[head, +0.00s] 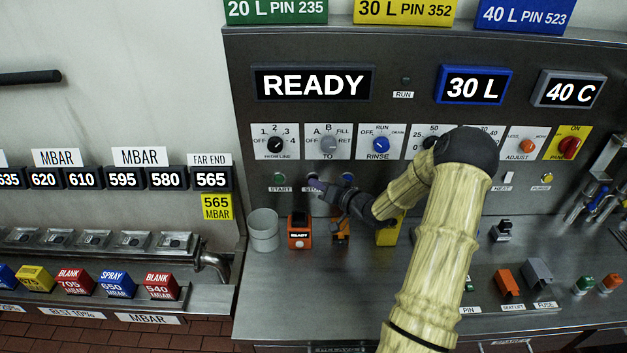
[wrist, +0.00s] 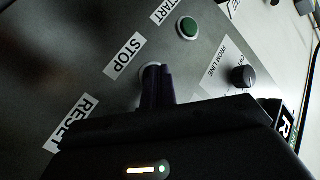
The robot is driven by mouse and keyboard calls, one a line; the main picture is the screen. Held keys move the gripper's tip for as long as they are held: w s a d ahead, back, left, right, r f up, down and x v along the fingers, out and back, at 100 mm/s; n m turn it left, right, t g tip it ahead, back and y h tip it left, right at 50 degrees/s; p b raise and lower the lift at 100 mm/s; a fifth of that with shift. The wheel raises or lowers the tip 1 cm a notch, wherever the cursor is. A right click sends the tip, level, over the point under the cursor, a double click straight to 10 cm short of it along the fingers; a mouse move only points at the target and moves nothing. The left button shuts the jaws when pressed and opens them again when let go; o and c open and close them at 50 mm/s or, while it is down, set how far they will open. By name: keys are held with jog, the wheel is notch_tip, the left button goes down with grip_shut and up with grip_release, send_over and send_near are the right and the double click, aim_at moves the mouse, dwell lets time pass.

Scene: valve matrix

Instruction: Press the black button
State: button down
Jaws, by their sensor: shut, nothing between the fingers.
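My gripper (head: 318,187) is shut and empty, its fingertips at the grey panel by the STOP label. In the wrist view the dark fingers (wrist: 156,84) meet the panel beside the STOP label (wrist: 123,55). Only a pale ring edge shows around the fingertips there. The button face is hidden behind them, so I cannot tell its colour or whether it is pressed in. No black button shows clearly elsewhere in the button row.
The green START button (wrist: 187,27) is next to the fingers; it also shows in the head view (head: 280,178). A blue button (head: 347,177) is to the right. Selector knobs (head: 275,144) sit above. A grey cup (head: 263,230) and orange box (head: 299,232) stand below.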

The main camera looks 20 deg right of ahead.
jog(key=shift+s+a, duration=0.4)
jog(key=shift+s, duration=0.35)
jog(key=s, duration=0.1)
jog(key=s+a, duration=0.1)
jog(key=s, duration=0.1)
jog(key=s+a, duration=0.1)
jog(key=shift+s, duration=0.3)
dwell(0.4)
dwell(1.2)
